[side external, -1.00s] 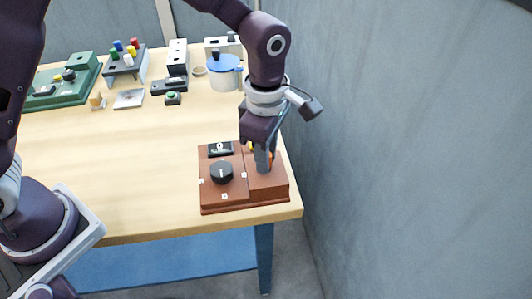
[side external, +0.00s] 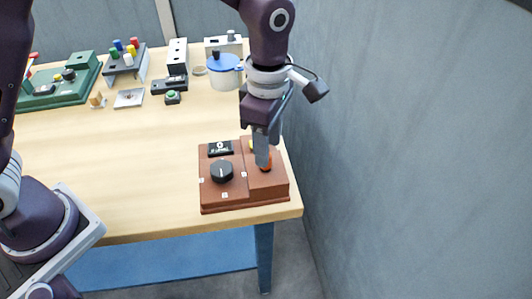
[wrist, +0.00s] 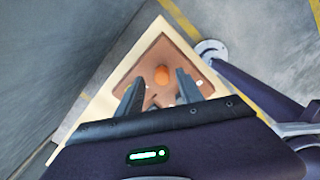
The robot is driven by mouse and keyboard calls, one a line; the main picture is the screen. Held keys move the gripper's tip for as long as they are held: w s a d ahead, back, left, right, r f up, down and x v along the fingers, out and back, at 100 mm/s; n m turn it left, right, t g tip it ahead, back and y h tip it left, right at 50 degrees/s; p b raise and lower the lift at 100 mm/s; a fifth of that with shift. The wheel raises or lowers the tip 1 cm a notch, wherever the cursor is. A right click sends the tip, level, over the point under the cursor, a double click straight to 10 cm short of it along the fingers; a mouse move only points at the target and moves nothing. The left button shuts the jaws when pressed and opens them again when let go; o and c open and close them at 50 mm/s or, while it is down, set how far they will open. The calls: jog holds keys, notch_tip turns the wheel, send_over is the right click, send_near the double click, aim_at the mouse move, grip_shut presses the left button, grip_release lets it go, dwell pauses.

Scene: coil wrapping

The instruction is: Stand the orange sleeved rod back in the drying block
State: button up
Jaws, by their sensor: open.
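An orange round top (side external: 266,166), likely the sleeved rod's, shows at the right part of the brown machine (side external: 218,195). In the wrist view the same orange round (wrist: 162,75) is seen from above, between and beyond my two fingers. My gripper (side external: 262,160) points straight down over it, open, with its fingers apart. The side view shows one finger partly covering the orange part, so I cannot tell whether they touch. The rod's length is hidden. A dark rack (side external: 125,62) with several coloured tops stands at the back left; I cannot tell which item is the drying block.
The brown machine carries a black dial (side external: 221,171) and a small display (side external: 220,148). A blue-lidded pot (side external: 225,75), a pale block with a dark front (side external: 177,57) and a green unit (side external: 65,85) stand at the back. The table's middle is clear. A grey wall rises close on the right.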

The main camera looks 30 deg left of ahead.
jog(key=r, duration=0.3)
jog(key=shift+w+d+r, duration=0.2)
jog(key=shift+w+r, duration=0.05)
jog(key=shift+r, duration=0.1)
jog(key=shift+a+r, duration=0.2)
jog(key=shift+r, duration=0.05)
jog(key=s+a+r+m+t, duration=0.4)
jog(key=s+a+r+m, duration=0.8)
jog(key=s+a+m, duration=0.2)
jog(key=shift+s+a+h, duration=0.4)
jog(key=shift+a, duration=0.1)
jog(key=shift+o, duration=0.5)
jog(key=s+a+f+m+t, duration=0.1)
jog(key=s+a+f+m, duration=0.1)
jog(key=s+m, duration=0.4)
jog(key=shift+s+a+t+y, duration=0.2)
jog(key=shift+a+t+y, duration=0.1)
jog(key=shift+y, duration=0.1)
